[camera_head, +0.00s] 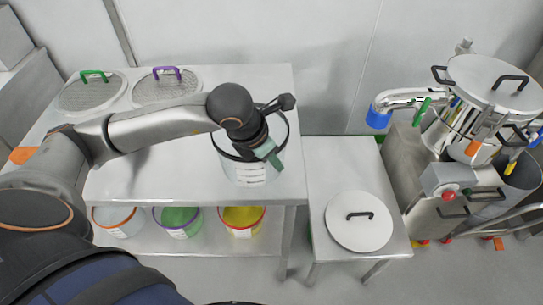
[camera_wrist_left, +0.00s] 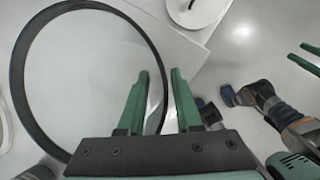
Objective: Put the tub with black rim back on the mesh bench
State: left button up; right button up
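The white tub with black rim (camera_head: 250,173) is upright at the front right corner of the bench with round meshes (camera_head: 150,190); it appears to rest on the top. Its open mouth and black rim (camera_wrist_left: 22,75) fill the left of the left wrist view. My left gripper (camera_head: 268,152) is at the tub's right side. In the wrist view its green fingers (camera_wrist_left: 160,85) are apart, with the rim's right edge passing between them and a gap visible. My right gripper (camera_wrist_left: 298,55) shows only at the wrist view's right edge, its green fingers apart and empty.
Two round meshes with green (camera_head: 92,92) and purple (camera_head: 166,86) handles lie at the back left. Tubs with orange (camera_head: 118,221), purple (camera_head: 178,222) and red (camera_head: 242,220) rims stand on the lower shelf. A lower table (camera_head: 340,170) holds a white lid (camera_head: 358,222). Steel machinery (camera_head: 470,115) stands right.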

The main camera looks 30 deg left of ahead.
pick_arm(q)
jog(key=v, duration=1.2)
